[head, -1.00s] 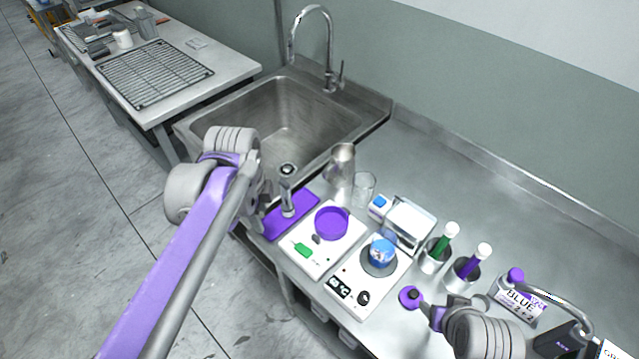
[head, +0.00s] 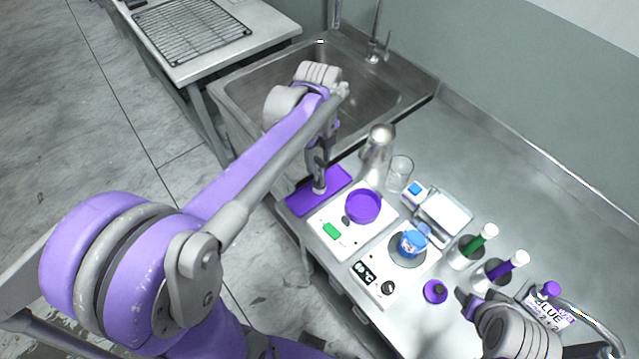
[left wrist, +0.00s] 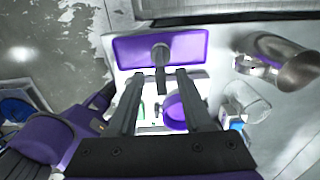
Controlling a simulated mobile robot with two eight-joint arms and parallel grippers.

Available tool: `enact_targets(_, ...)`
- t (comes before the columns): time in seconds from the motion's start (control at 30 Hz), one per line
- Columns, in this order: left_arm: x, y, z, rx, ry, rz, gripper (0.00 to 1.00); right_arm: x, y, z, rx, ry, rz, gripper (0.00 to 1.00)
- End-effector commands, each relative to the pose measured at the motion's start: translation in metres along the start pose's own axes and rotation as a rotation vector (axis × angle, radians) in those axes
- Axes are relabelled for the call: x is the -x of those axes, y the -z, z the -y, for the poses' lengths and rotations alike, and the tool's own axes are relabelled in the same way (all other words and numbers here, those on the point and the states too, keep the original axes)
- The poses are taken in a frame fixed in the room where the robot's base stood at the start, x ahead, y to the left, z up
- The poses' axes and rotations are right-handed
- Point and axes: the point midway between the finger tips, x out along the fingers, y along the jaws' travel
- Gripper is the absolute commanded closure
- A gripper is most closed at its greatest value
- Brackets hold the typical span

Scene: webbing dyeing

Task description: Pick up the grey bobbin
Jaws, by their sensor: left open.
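The grey bobbin (left wrist: 161,56) stands on the purple mat (left wrist: 123,47) in the left wrist view. In the head view its lower end (head: 319,189) shows on the purple mat (head: 336,184), and the rest is mostly hidden by my gripper. My left gripper (head: 318,172) is open, pointing down over the mat. In the left wrist view its fingertips (left wrist: 160,74) lie one on each side of the bobbin's line, with a gap to it on both sides. My right gripper (head: 463,299) is near the counter's front; its jaws are not clear.
A scale with a purple dish (head: 363,206) and a hotplate with a blue-topped beaker (head: 411,243) stand right of the mat. A metal jug (head: 377,150) and a glass (head: 399,172) stand close by. The sink (head: 350,90) is behind. A purple object (head: 435,291) lies near my right gripper.

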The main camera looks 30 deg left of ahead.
Motion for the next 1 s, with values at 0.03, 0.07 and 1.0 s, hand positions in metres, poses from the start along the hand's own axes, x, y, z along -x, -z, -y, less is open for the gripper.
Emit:
enact_targets(0.03, -0.007, 0.001, 0.001, -0.001, 0.000, 0.000, 0.50, 0.001, 0.001, 0.000, 0.000, 0.000, -0.001, 0.39)
enact_targets(0.07, -0.012, 0.001, 0.001, -0.001, 0.001, 0.000, 0.50, 0.001, 0.002, 0.000, 0.000, 0.000, -0.002, 0.39)
enact_targets(1.0, -0.042, 0.002, 0.001, 0.001, 0.000, 0.000, 1.00, 0.001, 0.001, 0.000, 0.000, 0.000, -0.001, 0.39)
